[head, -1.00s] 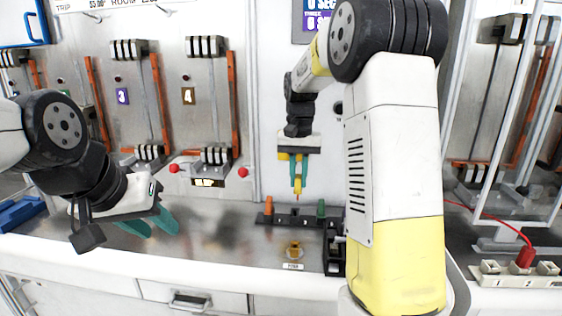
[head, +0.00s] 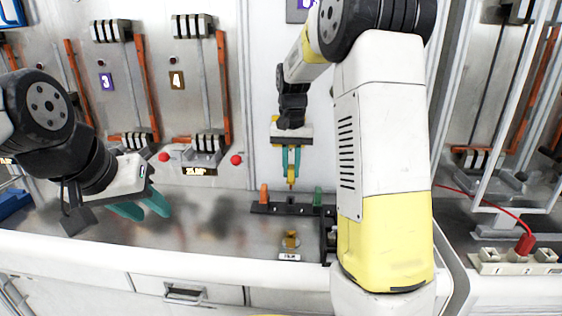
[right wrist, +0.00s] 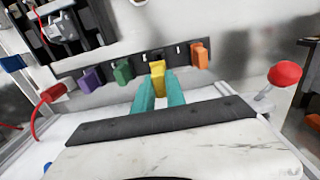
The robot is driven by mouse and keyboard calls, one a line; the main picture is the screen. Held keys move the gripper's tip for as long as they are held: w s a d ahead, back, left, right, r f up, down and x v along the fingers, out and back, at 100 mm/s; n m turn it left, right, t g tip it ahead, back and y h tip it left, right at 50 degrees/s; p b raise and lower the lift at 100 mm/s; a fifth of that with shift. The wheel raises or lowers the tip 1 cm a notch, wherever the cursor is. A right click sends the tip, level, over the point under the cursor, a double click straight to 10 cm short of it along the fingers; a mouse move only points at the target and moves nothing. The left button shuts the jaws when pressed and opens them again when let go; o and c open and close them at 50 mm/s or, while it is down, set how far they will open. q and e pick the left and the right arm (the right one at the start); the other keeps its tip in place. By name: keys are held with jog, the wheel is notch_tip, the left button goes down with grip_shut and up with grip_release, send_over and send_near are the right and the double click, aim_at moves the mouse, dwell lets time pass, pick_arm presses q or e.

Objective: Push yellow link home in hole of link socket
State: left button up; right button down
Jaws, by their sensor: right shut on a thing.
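My right gripper (head: 291,172) is shut on the yellow link (head: 291,182), upright between its teal fingers. In the head view the link's lower end shows just above a dark strip (head: 271,208), which I take to be the link socket, with a small gap in the picture. In the right wrist view, the yellow link (right wrist: 158,79) is between the fingers, in front of the strip (right wrist: 134,61) and near a dark hole. The link covers part of that hole, and its exact alignment is unclear. My left gripper (head: 142,207) is open and empty over the counter at left.
An orange link (head: 264,193) and a green link (head: 317,196) stand at the strip; a purple link (right wrist: 92,79) also shows in the right wrist view. A brass-coloured piece (head: 290,240) stands in front. Red knobs (head: 236,160) project from the panel. The counter (head: 215,220) is clear left of the strip.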

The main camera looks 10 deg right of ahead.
aim_at(291, 178)
jog(key=shift+f, duration=1.6)
jog(key=shift+f, duration=1.75)
jog(key=c, duration=1.3)
grip_release()
notch_tip(291, 178, up, 7)
jog(key=shift+f, duration=0.1)
jog(key=shift+r, duration=0.45)
